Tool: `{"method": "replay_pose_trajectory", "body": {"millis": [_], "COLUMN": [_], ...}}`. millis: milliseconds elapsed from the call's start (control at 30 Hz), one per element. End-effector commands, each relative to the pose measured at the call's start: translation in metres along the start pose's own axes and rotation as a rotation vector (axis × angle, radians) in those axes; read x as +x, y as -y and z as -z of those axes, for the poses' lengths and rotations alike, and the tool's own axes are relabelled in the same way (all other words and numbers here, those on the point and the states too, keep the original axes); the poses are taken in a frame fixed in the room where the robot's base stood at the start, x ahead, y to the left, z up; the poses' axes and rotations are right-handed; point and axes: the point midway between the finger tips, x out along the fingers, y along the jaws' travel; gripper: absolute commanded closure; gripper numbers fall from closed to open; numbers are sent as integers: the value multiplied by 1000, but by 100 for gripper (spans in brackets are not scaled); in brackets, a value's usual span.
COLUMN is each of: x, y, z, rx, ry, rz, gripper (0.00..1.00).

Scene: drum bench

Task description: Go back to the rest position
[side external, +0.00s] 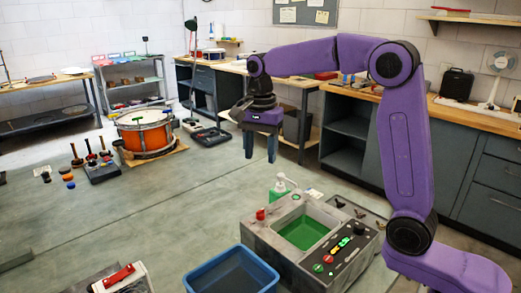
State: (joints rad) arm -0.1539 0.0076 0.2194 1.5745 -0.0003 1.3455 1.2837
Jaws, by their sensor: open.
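My gripper (259,145) hangs from the purple arm near the middle of the side external view, pointing down. Its two dark fingers are apart, with nothing between them. It is above the grey work surface (215,205), clear of the objects on it. To its left, an orange drum (146,138) with a pale head stands on a brown mat. No object in view touches my gripper.
A grey console (262,238) with a green-bottomed basin, buttons and a green bottle (280,188) stands at the front. A blue bin (230,272) is beside it. Mallets on a stand (100,168) are at left. The middle surface is clear.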

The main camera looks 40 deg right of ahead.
Motion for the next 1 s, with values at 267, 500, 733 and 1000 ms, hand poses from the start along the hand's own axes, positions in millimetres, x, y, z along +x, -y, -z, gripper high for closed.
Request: {"method": "replay_pose_trajectory", "body": {"millis": [267,500,733,1000], "x": [0,4,15,29], "y": [0,-9,-34,-78], "z": [0,-17,-47,-77], "rx": [-2,-157,-483,-870], "ry": [0,0,-1,-2], "rz": [0,1,6,11], "gripper": [47,47,47,47]}}
